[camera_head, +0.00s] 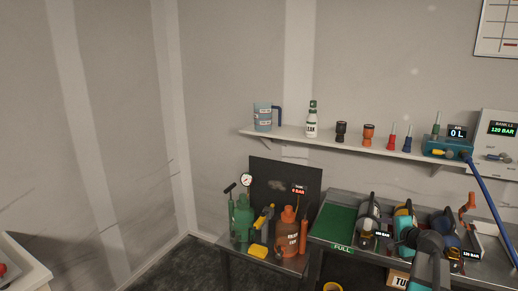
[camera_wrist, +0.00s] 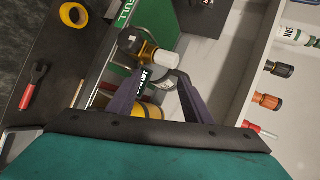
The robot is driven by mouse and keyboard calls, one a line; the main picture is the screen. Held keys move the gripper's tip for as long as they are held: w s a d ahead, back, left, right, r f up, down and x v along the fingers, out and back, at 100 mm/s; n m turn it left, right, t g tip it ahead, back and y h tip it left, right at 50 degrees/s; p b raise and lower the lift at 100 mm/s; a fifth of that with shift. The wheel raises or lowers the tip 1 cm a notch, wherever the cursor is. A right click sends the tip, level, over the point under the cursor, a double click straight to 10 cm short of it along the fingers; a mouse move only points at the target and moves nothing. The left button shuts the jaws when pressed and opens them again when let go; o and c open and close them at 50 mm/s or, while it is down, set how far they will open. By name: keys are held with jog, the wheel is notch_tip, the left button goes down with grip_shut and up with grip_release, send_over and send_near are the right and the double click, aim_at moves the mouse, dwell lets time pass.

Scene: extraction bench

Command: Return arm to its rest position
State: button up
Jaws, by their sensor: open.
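My gripper (camera_wrist: 158,80) shows in the wrist view with its two dark fingers apart and nothing clearly held between them. A cylinder with a white and yellow valve (camera_wrist: 140,50) shows beyond and between the fingertips. I cannot tell from this view how far it is from them. In the head view my grey arm link (camera_head: 428,262) stands in front of the bench at the lower right. The fingers cannot be made out there, and the arm hides part of the cylinders behind it.
A bench with a green FULL mat (camera_head: 336,224) carries several cylinders (camera_head: 368,212). A wall shelf (camera_head: 330,141) above holds a jug (camera_head: 263,117), a bottle (camera_head: 311,122) and several small fittings. A lower bench at left holds a green pump bottle (camera_head: 243,217) and an orange container (camera_head: 287,238).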

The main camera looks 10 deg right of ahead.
jog(key=s+a+f+n+g+y, duration=0.15)
jog(key=a+f+n, duration=0.25)
jog(key=a+f, duration=0.5)
jog(key=a+f+n+g+y, duration=0.1)
jog(key=a+f+n+g, duration=0.3)
jog(key=a, duration=0.8)
jog(key=s+a+f+n+g+y, duration=0.1)
jog(key=a+f+n+g, duration=0.15)
jog(key=a+f, duration=0.7)
jog(key=s+a+f+n+g+h, duration=0.1)
jog(key=s+a+f+n+g, duration=0.1)
jog(key=s+a+f+n, duration=0.35)
jog(key=s+a+f+n+g+h, duration=0.1)
jog(key=s+a+f+n+g, duration=0.15)
jog(key=s+a, duration=0.55)
jog(key=s+f+g, duration=0.2)
jog(key=s+f, duration=0.6)
jog(key=s, duration=0.4)
jog(key=s+f+g, duration=0.3)
jog(key=s+f, duration=0.5)
jog(key=s, duration=0.4)
jog(key=shift+s+a+f, duration=0.15)
jog(key=shift+s+f, duration=0.25)
jog(key=shift+g, duration=0.25)
